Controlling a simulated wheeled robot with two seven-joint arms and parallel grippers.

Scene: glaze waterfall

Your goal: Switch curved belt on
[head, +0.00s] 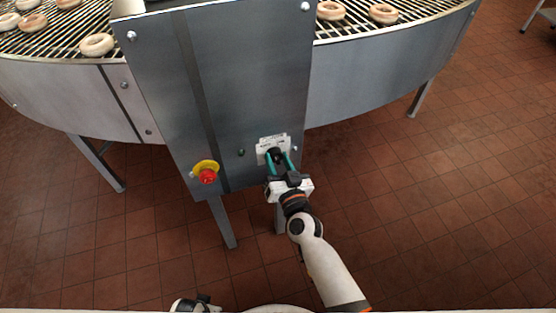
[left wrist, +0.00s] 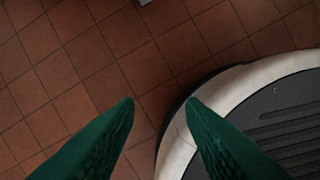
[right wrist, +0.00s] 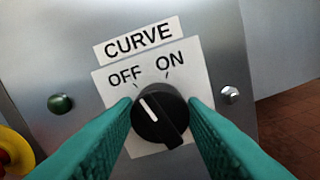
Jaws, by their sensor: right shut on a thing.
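The black rotary knob (right wrist: 160,118) sits on a white plate (right wrist: 111,92) marked OFF and ON, under a CURVE label (right wrist: 138,39). Its white pointer line points up-left, toward OFF. My right gripper (right wrist: 162,115) is shut on the knob, one teal finger on each side. In the head view the right gripper (head: 279,160) reaches the plate low on the grey control cabinet (head: 245,80). My left gripper (left wrist: 161,101) is open and empty above the floor, its fingers apart.
A red emergency stop button (head: 207,176) on a yellow ring is left of the knob. A dark green lamp (right wrist: 60,103) and a metal bolt (right wrist: 230,95) flank the plate. The curved conveyor (head: 390,65) with doughnuts (head: 97,44) runs behind the cabinet. Tiled floor (head: 440,220) is clear at right.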

